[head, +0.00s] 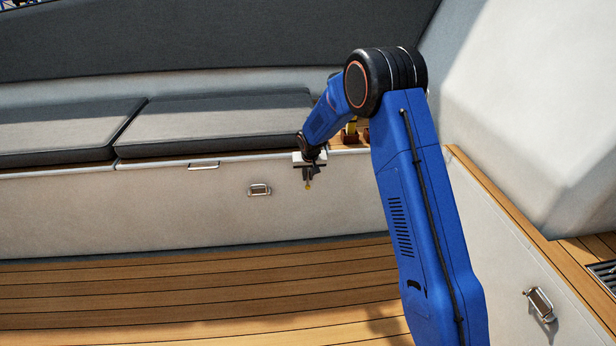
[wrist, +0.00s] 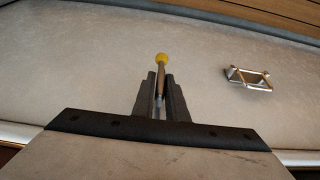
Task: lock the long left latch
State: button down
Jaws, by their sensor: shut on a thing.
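A thin metal rod with a yellow ball end (head: 309,186) shows below my gripper in the head view, against the pale bench front. My gripper (head: 309,178) points down there. In the wrist view, the dark fingers of my gripper (wrist: 160,95) are shut on the rod, and its yellow ball (wrist: 162,58) sticks out past the fingertips. The rod's other end is hidden between the fingers, so I cannot tell whether it is fixed to the bench. I cannot tell for sure whether this rod is the long left latch.
A metal handle (head: 259,190) sits on the bench front, left of my gripper; it also shows in the wrist view (wrist: 249,78). Grey cushions (head: 215,125) lie above. Small yellow and brown items (head: 350,132) are partly hidden behind my arm. The wooden floor (head: 180,290) is clear.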

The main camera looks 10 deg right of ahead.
jog(key=shift+s+f, duration=0.15)
jog(key=shift+s, duration=0.05)
dwell(0.4)
jog(key=c, duration=1.8)
grip_release()
jog(key=shift+c, duration=0.2)
jog(key=shift+r, duration=0.6)
jog(key=v, duration=1.6)
jog(key=shift+a, duration=0.15)
jog(key=shift+s+r, duration=0.1)
jog(key=shift+r, duration=0.1)
